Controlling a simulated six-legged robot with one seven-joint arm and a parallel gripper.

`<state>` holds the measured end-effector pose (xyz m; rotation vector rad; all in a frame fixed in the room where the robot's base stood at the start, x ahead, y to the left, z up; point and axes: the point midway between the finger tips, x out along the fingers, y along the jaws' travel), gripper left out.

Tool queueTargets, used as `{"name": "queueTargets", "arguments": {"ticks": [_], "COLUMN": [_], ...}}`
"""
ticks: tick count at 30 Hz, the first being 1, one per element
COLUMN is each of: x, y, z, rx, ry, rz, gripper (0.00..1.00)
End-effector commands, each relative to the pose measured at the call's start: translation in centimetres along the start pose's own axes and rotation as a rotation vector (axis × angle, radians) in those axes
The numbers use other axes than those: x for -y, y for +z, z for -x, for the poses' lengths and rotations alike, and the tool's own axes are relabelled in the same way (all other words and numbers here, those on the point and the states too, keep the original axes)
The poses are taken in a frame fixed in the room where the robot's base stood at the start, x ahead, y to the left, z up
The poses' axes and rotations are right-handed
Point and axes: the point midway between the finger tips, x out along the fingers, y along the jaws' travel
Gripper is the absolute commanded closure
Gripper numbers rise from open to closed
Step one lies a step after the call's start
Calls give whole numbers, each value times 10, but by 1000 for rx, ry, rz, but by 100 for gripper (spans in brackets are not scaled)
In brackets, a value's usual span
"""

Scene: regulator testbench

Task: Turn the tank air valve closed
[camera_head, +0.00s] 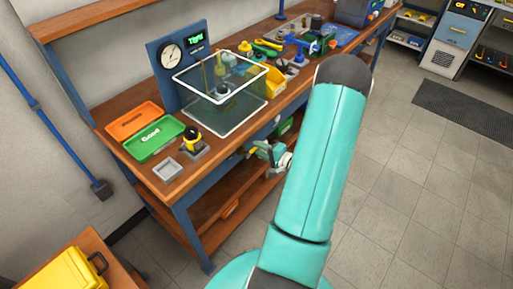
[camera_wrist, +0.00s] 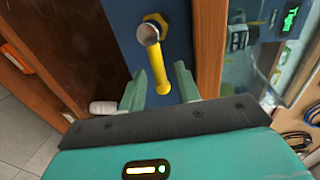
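The tank air valve has a yellow lever (camera_wrist: 158,65) on a round metal hub (camera_wrist: 148,34), with a yellow nut behind it, on a dark blue panel in the wrist view. The lever points down toward my gripper (camera_wrist: 160,80). My gripper is open, one finger on each side of the lever's lower end, with visible gaps on both sides. In the head view my gripper (camera_head: 262,153) is low at the bench's front edge, partly hidden by my arm. The valve cannot be told clearly there.
The workbench (camera_head: 180,180) carries a clear tank (camera_head: 225,95), a gauge panel (camera_head: 172,55), a green tray (camera_head: 155,138), an orange tray (camera_head: 133,121) and a yellow-black part (camera_head: 192,139). Wooden uprights flank the blue panel in the wrist view. Open floor (camera_head: 400,180) lies to the right.

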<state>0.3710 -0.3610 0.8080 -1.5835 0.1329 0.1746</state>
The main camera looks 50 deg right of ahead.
Motion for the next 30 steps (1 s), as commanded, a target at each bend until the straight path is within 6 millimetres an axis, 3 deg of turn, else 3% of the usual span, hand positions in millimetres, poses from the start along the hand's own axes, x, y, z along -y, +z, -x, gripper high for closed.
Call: {"name": "queueTargets", "arguments": {"ticks": [9,15,20,30], "x": [0,0,0,0], "y": [-1,-1,0,0], "z": [72,104,114,114], "rx": [-6,-3,-2,-1], "ry": [1,0,1,0], "rz": [0,1,1,1], "gripper": [67,67,67,67]}}
